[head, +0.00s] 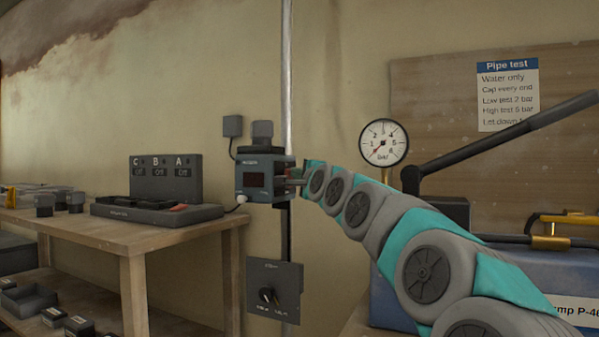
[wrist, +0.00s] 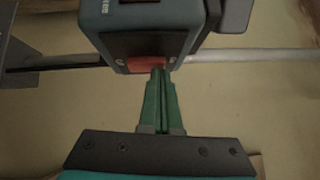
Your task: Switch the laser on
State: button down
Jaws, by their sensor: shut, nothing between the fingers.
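The laser (head: 250,170) is a blue-grey box with a dark red window, mounted on an upright pole. It also shows at the top of the wrist view (wrist: 150,25). A red-orange switch (wrist: 144,64) sits on the laser's side face that is toward my gripper. My gripper (wrist: 159,74) is shut and empty, with its green fingers together. The fingertips are at the right part of the switch in the wrist view; whether they press on it I cannot tell. In the head view my gripper (head: 297,182) is at the laser's right side, and the switch is hidden.
The metal pole (head: 287,80) runs up behind the laser. A dial box (head: 274,290) is below it. A wooden bench (head: 150,245) with a charger marked C, B, A (head: 165,180) stands left. A pressure gauge (head: 384,142) and blue pump (head: 545,280) stand right, near my arm.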

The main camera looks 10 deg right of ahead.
jog(key=shift+b, duration=0.3)
jog(key=s+d, duration=0.1)
jog(key=s, duration=0.6)
jog(key=shift+s+f, duration=0.25)
jog(key=shift+s, duration=0.05)
